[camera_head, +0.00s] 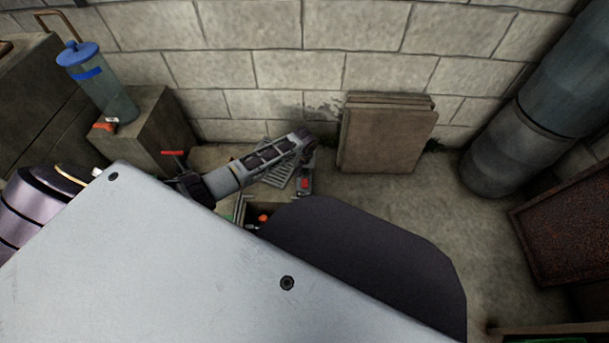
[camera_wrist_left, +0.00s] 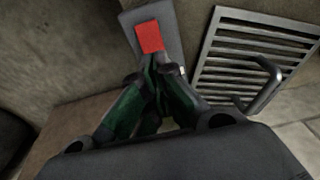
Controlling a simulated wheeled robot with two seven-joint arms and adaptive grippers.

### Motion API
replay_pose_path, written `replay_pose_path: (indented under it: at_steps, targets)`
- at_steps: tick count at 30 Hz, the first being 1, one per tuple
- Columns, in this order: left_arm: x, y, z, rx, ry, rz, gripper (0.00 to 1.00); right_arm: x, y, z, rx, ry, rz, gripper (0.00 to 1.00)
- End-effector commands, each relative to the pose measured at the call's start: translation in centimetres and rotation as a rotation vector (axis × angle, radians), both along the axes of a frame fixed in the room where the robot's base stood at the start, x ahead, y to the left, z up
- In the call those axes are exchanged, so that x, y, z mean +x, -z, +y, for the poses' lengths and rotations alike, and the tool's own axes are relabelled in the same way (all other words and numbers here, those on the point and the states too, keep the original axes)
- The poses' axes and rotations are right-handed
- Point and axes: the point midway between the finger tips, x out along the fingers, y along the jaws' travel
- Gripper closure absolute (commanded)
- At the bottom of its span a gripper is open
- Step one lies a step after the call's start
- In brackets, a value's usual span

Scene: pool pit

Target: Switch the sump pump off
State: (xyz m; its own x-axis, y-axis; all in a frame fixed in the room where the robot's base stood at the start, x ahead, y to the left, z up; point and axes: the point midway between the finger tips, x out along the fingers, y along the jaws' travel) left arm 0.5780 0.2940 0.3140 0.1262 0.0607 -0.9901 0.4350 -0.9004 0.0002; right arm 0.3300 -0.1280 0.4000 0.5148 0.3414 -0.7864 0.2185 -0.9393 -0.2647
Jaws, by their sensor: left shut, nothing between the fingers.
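A grey switch box with a red rocker (camera_wrist_left: 150,37) shows at the top of the left wrist view. It appears small in the head view as a red patch (camera_head: 305,183) near the floor grate. My left gripper (camera_wrist_left: 156,72) is shut and empty, its fingertips just below the red rocker in the picture; I cannot tell whether they touch it. In the head view my left gripper (camera_head: 307,151) is at the end of the arm, just above the switch box. Which way the rocker is tipped cannot be made out. My right gripper is not in view.
A slatted metal grate (camera_wrist_left: 250,50) with a bar handle (camera_wrist_left: 265,82) lies right of the switch box. Brown boards (camera_head: 388,138) lean on the block wall. A large pipe (camera_head: 505,150) stands right. A blue-lidded container (camera_head: 105,90) is on a block at left.

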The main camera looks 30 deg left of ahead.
Motion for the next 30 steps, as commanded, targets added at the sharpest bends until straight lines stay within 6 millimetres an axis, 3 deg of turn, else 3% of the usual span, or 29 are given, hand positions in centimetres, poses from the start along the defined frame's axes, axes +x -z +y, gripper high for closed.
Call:
replay_pose_path:
  at_steps: [9, 30]
  targets:
    - [0.2, 1.8, 0.1, 0.000, 0.000, 0.001, 1.00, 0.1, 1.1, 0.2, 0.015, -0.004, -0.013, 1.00]
    - [0.3, 2.1, 0.2, -0.004, -0.002, 0.009, 1.00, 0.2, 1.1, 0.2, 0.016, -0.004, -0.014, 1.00]
